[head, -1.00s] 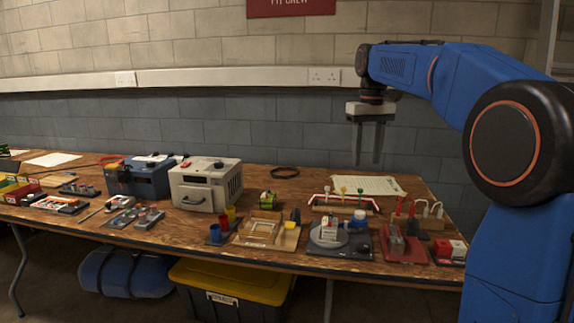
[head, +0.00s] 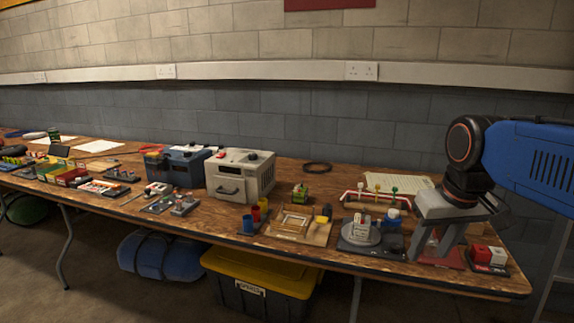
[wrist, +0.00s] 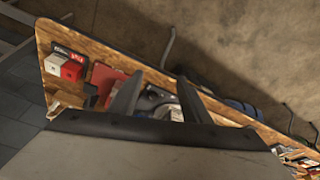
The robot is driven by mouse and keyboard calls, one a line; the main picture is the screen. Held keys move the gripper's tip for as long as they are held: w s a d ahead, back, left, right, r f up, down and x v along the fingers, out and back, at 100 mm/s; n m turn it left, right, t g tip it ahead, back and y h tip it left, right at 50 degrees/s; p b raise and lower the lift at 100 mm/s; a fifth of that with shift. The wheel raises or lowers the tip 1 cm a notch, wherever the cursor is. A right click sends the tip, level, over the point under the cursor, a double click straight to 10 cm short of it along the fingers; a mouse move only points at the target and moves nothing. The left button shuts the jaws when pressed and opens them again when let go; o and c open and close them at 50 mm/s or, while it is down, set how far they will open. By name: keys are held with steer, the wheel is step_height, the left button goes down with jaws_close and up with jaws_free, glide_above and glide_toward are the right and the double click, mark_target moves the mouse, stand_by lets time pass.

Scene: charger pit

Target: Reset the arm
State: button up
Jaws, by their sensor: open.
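My gripper (head: 430,245) is at the right end of the bench in the head view, with its fingers pointing down in front of the red base. The two fingers are apart and nothing shows between them. In the wrist view my gripper (wrist: 150,98) also shows its fingers spread, with the bench top beyond them. My blue arm comes in from the right edge of the head view. The gripper hides part of the red base (wrist: 106,80) in the head view.
The wooden bench (head: 330,256) carries a grey charger box (head: 240,176), a blue box (head: 176,168), a round grey stand (head: 362,233) and a red and white block (head: 488,256). A yellow-lidded bin (head: 262,270) stands below. The space above the bench's middle is clear.

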steer(key=s+f+t, duration=0.1)
steer(key=s+f, duration=0.9)
steer(key=f, duration=0.2)
steer(key=shift+s+a+m+t, duration=0.3)
steer(key=shift+s, duration=0.1)
steer(key=shift+o, duration=0.3)
stand_by(0.7)
